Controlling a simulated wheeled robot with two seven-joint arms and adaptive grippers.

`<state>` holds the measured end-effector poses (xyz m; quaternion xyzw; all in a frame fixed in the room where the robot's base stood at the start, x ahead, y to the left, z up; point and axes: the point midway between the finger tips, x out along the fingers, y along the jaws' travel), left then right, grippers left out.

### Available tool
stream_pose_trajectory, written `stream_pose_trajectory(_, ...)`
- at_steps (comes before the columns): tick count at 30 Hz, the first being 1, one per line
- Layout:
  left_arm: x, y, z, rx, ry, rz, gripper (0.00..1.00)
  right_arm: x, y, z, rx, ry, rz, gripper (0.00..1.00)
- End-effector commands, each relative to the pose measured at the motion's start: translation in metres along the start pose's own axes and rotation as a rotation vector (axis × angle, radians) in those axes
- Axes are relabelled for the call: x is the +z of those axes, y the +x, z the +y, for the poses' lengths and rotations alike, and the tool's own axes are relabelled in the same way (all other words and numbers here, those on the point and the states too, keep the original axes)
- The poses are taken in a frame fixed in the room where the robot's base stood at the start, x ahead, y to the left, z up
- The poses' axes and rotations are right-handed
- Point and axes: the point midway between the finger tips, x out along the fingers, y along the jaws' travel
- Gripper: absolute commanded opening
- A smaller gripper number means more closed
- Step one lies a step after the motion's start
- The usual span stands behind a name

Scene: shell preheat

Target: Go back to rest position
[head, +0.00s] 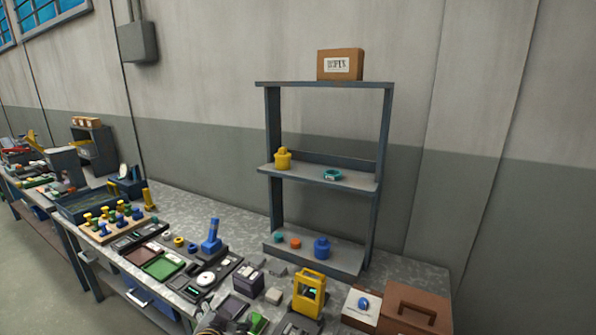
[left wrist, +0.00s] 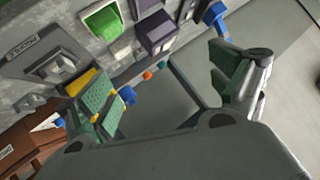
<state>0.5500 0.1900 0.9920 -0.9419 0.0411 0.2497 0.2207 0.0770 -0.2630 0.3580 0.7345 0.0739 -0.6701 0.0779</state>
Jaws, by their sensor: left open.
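My left gripper (left wrist: 165,88) shows in the left wrist view with its two green-padded fingers spread wide apart. Nothing is held between them. Beyond the fingers are the grey workbench (left wrist: 40,30) and part of the shelf rack. My right gripper is in neither view.
A grey shelf rack (head: 273,200) stands on the workbench (head: 425,280), holding yellow, teal, orange and blue parts. A yellow device (head: 308,293), a brown case (head: 415,308) and a blue-handled fixture (head: 211,240) crowd the bench. A cardboard box (head: 340,64) sits on top.

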Motion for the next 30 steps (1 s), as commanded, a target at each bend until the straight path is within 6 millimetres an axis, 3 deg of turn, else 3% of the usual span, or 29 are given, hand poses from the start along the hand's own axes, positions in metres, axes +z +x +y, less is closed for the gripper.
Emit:
stream_pose_trajectory(6, 0.065, -0.028, 0.015, 0.072, -0.091, -0.203, 0.93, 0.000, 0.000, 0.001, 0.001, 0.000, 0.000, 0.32)
stream_pose_trajectory(15, 0.139, -0.079, 0.035, 0.173, -0.191, -0.463, 0.93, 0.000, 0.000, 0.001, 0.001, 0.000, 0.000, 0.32)
stream_pose_trajectory(30, 0.189, -0.132, 0.051, 0.260, -0.255, -0.666, 0.93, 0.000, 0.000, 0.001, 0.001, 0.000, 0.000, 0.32)
